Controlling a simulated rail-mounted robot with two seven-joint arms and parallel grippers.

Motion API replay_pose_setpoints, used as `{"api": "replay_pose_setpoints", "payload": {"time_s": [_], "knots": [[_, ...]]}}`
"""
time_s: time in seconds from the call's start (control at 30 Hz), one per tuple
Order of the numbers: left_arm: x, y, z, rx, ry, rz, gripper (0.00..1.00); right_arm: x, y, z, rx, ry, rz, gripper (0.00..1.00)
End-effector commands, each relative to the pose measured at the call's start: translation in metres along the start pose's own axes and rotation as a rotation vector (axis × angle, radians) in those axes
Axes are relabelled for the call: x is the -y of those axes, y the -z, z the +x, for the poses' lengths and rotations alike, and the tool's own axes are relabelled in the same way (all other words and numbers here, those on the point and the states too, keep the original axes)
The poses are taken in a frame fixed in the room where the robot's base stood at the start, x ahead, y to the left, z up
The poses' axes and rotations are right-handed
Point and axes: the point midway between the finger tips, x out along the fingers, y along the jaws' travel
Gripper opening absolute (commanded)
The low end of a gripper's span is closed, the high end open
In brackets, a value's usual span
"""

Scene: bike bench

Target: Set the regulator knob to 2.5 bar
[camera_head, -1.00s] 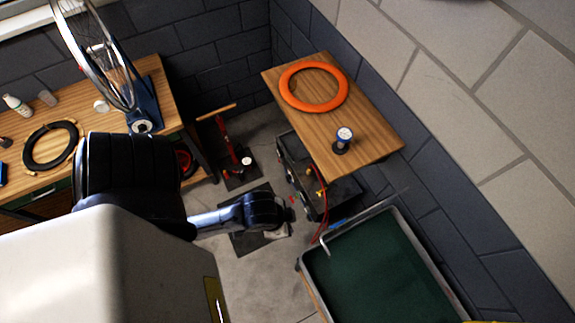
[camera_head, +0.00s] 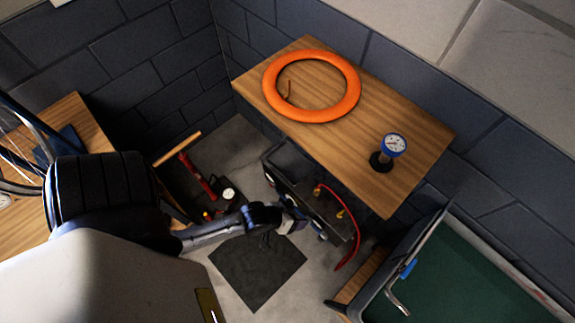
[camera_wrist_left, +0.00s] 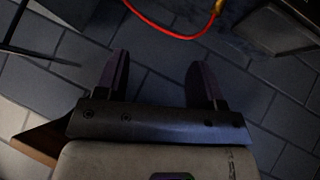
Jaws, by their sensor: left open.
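A blue-rimmed gauge with a white dial (camera_head: 392,145) stands on a black base on the wooden shelf; its reading is too small to tell. A dark unit (camera_head: 306,190) with brass-coloured fittings and a red hose sits below the shelf. I cannot make out the regulator knob for certain. My left gripper (camera_head: 306,226) is in front of the dark unit's lower edge in the head view. In the left wrist view its two fingers (camera_wrist_left: 153,75) are apart with nothing between them. The red hose (camera_wrist_left: 170,33) passes beyond them. My right gripper is not in view.
An orange tyre (camera_head: 350,98) lies on the wooden shelf (camera_head: 345,150). A green-lined tray (camera_head: 465,270) stands at the lower right. A dark mat (camera_head: 257,275) lies on the floor; a wheel and bench are at left.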

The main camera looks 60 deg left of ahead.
Motion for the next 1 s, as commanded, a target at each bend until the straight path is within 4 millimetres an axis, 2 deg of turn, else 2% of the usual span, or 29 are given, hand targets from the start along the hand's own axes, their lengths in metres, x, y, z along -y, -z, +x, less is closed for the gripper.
{"api": "replay_pose_setpoints", "payload": {"time_s": [0.03,0.3,0.5,0.7,0.8,1.0], "knots": [[0.019,-0.026,0.034,-0.030,-0.009,-0.041,0.63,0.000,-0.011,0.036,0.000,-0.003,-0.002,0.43],[0.085,-0.091,0.125,-0.224,-0.074,-0.275,0.63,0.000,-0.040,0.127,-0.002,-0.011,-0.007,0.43],[0.140,-0.142,0.181,-0.377,-0.122,-0.442,0.63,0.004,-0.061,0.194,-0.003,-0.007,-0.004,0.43],[0.197,-0.193,0.226,-0.537,-0.173,-0.591,0.63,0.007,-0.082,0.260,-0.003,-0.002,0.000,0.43],[0.224,-0.217,0.242,-0.615,-0.198,-0.654,0.63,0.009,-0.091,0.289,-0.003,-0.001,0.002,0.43],[0.266,-0.255,0.262,-0.747,-0.246,-0.744,0.63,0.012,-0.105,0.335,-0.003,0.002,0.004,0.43]]}}
